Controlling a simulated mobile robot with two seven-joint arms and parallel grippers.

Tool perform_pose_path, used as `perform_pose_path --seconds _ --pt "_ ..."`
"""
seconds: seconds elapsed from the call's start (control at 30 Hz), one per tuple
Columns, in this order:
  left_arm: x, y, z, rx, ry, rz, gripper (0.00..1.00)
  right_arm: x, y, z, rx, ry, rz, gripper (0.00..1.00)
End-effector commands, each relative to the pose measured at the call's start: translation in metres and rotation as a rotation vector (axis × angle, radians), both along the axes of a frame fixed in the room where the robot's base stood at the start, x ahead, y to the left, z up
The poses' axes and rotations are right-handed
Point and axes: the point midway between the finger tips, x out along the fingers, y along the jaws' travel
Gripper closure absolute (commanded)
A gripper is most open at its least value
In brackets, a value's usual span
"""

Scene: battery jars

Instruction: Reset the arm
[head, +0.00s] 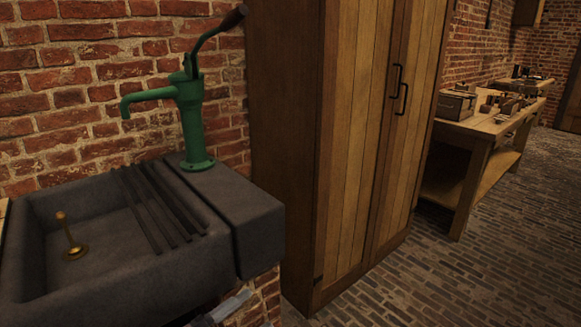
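Only a small pale grey and dark part (228,308) shows at the bottom edge, just below the front of the stone sink. It looks like the end of my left arm, but most of it is cut off by the frame and the sink. I cannot tell whether its fingers are open or shut, or whether it holds anything. My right arm and gripper are not in view.
The dark stone sink (110,282) stands close at the left, with a green hand pump (193,125) and a brass drain piece (73,248). A tall wooden cabinet (350,140) is shut. A workbench (485,130) stands behind. The brick floor (480,275) at right is clear.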

Motion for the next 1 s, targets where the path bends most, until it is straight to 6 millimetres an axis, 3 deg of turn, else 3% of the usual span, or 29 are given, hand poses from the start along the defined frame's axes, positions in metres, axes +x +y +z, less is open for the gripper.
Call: perform_pose_path --seconds 0.27,0.5,0.67,0.7,0.73,1.0 --pt "-0.031 0.060 -0.101 -0.249 0.519 0.401 0.40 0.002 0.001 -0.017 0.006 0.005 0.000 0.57" --pt "-0.098 0.102 -0.188 -0.349 0.947 0.650 0.40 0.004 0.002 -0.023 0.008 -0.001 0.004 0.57" --pt "-0.154 0.119 -0.231 -0.386 1.194 0.764 0.40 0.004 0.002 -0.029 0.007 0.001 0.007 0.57" --pt "-0.150 0.119 -0.211 -0.384 1.184 0.761 0.40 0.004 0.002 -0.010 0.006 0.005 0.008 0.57" --pt "-0.149 0.120 -0.204 -0.381 1.178 0.760 0.40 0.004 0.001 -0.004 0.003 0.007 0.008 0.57" --pt "-0.153 0.126 -0.158 -0.368 1.162 0.773 0.40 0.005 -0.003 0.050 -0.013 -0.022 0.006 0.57"
